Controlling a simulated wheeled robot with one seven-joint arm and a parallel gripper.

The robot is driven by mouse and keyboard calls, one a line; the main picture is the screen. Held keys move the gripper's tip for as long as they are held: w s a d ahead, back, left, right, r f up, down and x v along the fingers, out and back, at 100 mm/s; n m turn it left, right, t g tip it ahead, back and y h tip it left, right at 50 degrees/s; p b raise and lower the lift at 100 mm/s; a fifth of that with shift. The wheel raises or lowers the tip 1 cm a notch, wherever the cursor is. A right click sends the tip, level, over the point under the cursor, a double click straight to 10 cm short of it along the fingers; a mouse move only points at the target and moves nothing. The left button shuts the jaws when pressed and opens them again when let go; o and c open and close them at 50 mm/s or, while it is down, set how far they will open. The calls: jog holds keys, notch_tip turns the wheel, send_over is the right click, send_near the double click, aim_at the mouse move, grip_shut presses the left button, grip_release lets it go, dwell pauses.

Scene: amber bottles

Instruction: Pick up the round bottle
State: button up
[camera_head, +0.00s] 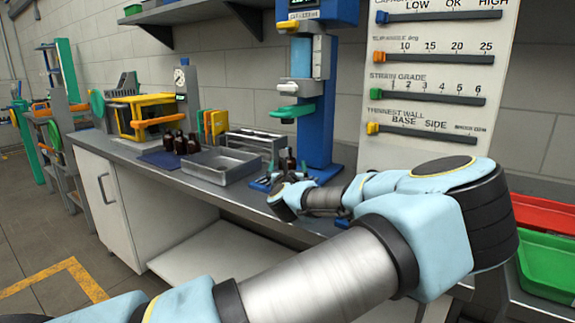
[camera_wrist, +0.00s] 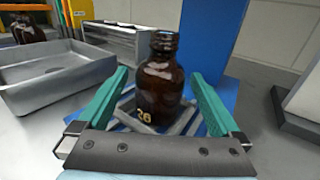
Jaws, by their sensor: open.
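A round amber bottle (camera_wrist: 160,82) with an open neck and a yellow "26" marking stands upright in the wrist view. It stands between the two green fingers of my gripper (camera_wrist: 161,103), which are open with a gap on each side of it. In the head view an amber bottle (camera_head: 291,160) shows just beyond the end of my arm, by the blue stand. My gripper (camera_head: 281,188) is small there and its fingers are hard to make out.
A metal tray (camera_wrist: 58,80) lies left of the bottle. A blue column (camera_head: 318,130) rises close behind. A gauge board (camera_head: 430,80) stands at the right.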

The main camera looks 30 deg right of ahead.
jog(key=shift+w, duration=0.1)
grip_shut()
dwell(0.8)
